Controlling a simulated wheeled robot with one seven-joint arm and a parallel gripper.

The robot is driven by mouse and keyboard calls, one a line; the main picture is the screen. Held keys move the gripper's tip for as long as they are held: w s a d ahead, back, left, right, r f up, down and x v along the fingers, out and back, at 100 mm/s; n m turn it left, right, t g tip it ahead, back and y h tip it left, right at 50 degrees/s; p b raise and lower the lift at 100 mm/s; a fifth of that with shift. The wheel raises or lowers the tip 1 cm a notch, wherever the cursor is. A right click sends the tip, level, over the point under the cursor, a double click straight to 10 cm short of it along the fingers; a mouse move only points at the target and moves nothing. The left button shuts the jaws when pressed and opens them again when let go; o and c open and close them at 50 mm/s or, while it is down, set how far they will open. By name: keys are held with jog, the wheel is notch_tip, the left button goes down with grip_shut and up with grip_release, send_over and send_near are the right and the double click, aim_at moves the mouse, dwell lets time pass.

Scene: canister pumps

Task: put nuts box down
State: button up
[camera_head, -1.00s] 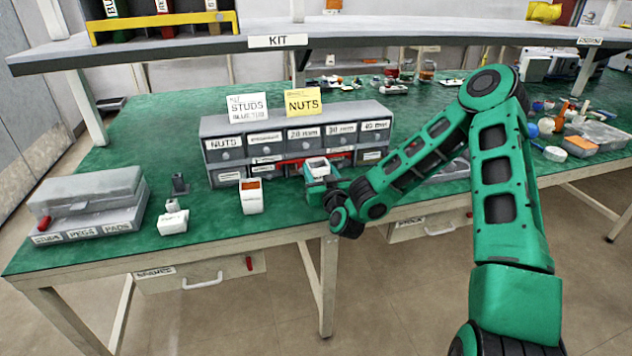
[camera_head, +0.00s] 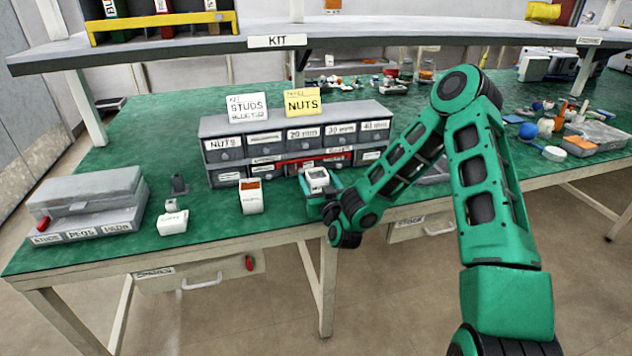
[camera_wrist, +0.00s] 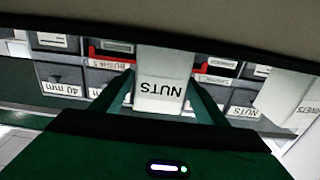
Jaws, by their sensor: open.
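The nuts box (camera_head: 317,178) is a small white bin in front of the grey drawer cabinet, near the bench's front edge. In the wrist view, the nuts box (camera_wrist: 160,92) shows its NUTS label upside down, between my fingers. My gripper (camera_head: 322,193) is open around it, with a finger on either side; it also shows in the wrist view (camera_wrist: 161,84). The box looks upright and appears to rest on the green bench top (camera_head: 210,255), but its base is hidden by my gripper.
A white bin with orange contents (camera_head: 251,197) stands to the left, and a smaller white box (camera_head: 173,221) farther left. The drawer cabinet (camera_head: 290,140) is close behind. A grey case (camera_head: 90,200) lies at the far left. The bench top between the bins is clear.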

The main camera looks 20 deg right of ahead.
jog(key=s, duration=1.2)
